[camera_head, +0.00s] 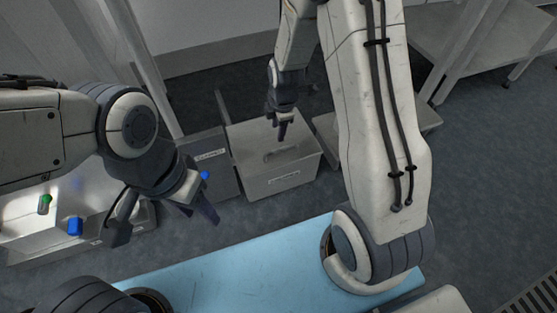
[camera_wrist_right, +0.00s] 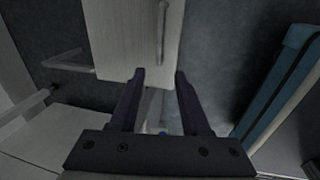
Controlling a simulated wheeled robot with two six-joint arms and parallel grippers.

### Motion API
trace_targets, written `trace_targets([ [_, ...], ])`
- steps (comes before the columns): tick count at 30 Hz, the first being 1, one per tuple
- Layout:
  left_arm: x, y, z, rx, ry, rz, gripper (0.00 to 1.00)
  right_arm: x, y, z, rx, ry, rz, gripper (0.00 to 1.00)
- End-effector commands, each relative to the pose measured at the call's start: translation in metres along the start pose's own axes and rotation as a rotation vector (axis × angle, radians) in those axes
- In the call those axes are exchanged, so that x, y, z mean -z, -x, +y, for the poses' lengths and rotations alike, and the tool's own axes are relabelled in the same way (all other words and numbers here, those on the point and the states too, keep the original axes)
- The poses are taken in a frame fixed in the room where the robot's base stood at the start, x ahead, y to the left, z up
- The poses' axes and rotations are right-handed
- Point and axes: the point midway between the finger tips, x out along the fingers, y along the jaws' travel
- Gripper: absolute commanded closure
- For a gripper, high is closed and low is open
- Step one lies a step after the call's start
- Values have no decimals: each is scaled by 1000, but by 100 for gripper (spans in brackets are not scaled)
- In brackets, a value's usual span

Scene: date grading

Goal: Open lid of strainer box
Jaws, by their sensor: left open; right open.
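A pale grey box (camera_head: 262,186) with a label on its front stands on the floor at the centre of the head view. Its lid (camera_head: 300,150) lies flat on top and looks shut. The right wrist view shows a pale flat panel (camera_wrist_right: 120,40) with a bar handle (camera_wrist_right: 162,25), which looks like this lid. My right gripper (camera_head: 282,137) hangs over the lid. In its wrist view the gripper (camera_wrist_right: 160,76) is open and empty, its fingers near the panel's edge. My left gripper (camera_head: 165,228) is open and empty, left of the box.
A darker labelled box (camera_head: 215,178) stands left of the pale box. A lit pale tray (camera_head: 35,225) at the left holds a green object (camera_head: 44,204) and a blue object (camera_head: 75,226). A light blue surface (camera_head: 240,278) lies in front. Metal tables (camera_head: 450,35) stand at back right.

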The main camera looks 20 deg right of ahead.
Motion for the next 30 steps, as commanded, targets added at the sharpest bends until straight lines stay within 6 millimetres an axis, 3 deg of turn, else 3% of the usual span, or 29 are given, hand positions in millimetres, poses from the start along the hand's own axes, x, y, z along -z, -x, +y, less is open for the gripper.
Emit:
trace_targets([
  [1, 0, -13, -1, 0, 0, 1, 50, -5, -17, -2, 0, 12, -3, 53],
  [8, -1, -25, -2, 0, 0, 1, 50, -12, -40, -1, -5, 40, -7, 53],
  [21, -4, -69, -5, 0, 0, 1, 50, -11, -117, -1, -4, 38, -7, 53],
  [30, -4, -75, -5, 0, 0, 0, 50, -11, -130, 1, -6, 38, -7, 53],
])
